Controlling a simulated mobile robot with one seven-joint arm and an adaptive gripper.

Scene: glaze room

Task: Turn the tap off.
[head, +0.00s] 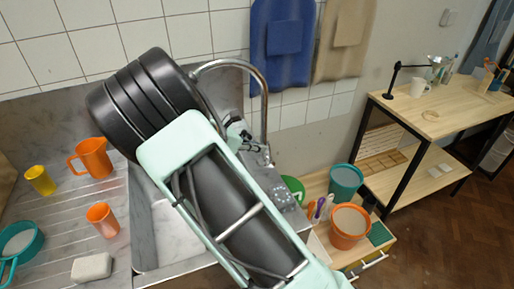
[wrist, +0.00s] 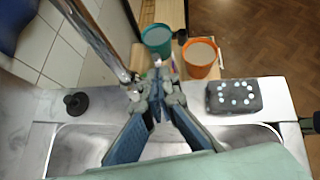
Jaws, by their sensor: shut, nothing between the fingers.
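The tap has a tall chrome gooseneck spout (head: 264,100) behind the sink (head: 150,235). In the wrist view its chrome pipe (wrist: 100,42) comes down from the upper left to just left of my fingers. My gripper (wrist: 157,72) is shut and empty, its fingers close beside the tap's lower part. I cannot tell whether they touch it. In the head view my arm covers much of the sink and most of my gripper. The tap's handle is not clearly visible, and I see no clear stream of water.
A dark dotted block (wrist: 233,95) lies on the sink's rim, right of my gripper. A black round knob-like thing (wrist: 75,102) is on the left. Teal (head: 345,180) and orange (head: 348,226) buckets stand beyond the rim. An orange jug (head: 93,158) and cups are on the drainboard.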

